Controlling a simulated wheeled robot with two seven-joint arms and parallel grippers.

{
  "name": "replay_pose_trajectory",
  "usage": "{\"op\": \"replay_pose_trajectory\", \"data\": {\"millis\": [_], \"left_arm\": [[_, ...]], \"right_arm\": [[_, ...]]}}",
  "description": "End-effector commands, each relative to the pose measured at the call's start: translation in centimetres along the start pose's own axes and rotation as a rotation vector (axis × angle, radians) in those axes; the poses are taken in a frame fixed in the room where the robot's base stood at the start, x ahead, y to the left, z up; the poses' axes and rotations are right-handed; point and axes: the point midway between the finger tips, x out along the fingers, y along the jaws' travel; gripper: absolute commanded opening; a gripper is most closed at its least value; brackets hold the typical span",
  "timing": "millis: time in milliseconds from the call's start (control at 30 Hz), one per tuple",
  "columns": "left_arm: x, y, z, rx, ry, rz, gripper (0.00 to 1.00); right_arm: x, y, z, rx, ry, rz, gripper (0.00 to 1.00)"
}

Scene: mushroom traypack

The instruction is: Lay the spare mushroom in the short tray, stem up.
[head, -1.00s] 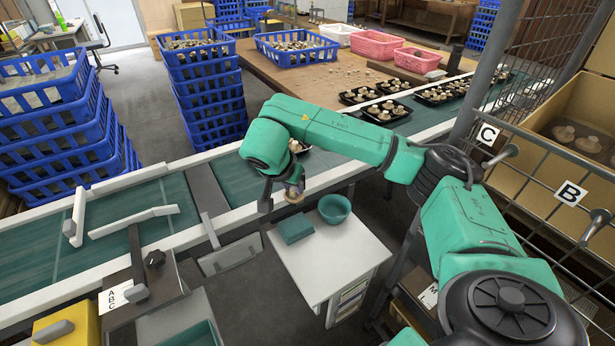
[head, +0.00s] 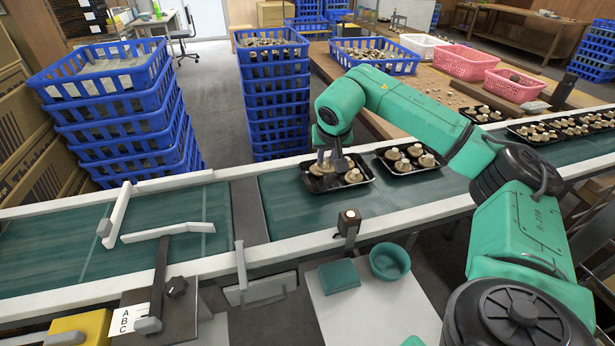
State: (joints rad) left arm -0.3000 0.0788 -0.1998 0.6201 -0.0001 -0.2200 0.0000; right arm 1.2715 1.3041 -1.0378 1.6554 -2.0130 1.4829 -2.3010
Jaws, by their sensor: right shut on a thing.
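The short tray (head: 363,188) is a black tray on the green conveyor belt, the leftmost of the trays there. Pale mushrooms with stems up sit in its right part, one of them at the right front (head: 353,176). My right gripper (head: 330,167) is over the left part of this tray, pointing down, shut on the spare mushroom (head: 320,184). The held mushroom is low at the tray's left side; its cap shows under the fingers. The fingers partly cover it, and I cannot tell whether it touches the tray floor. My left gripper is out of view.
A second black tray (head: 405,172) with mushrooms stands close to the right on the belt, with more trays farther right. A small sensor post (head: 348,222) rises at the belt's near edge. A teal bowl (head: 390,262) and teal block (head: 339,276) sit on the white stand.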

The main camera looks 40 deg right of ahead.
Motion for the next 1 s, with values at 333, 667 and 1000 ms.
{"op": "replay_pose_trajectory", "data": {"millis": [333,667,1000], "left_arm": [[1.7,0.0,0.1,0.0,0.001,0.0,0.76],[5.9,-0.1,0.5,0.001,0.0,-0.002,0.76],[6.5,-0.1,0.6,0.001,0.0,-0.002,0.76]], "right_arm": [[1.4,1.1,-0.3,-0.02,0.013,-0.012,0.0],[5.0,1.1,1.7,-0.019,0.013,-0.011,0.0],[6.5,1.1,2.6,-0.018,0.012,-0.011,0.0]]}}
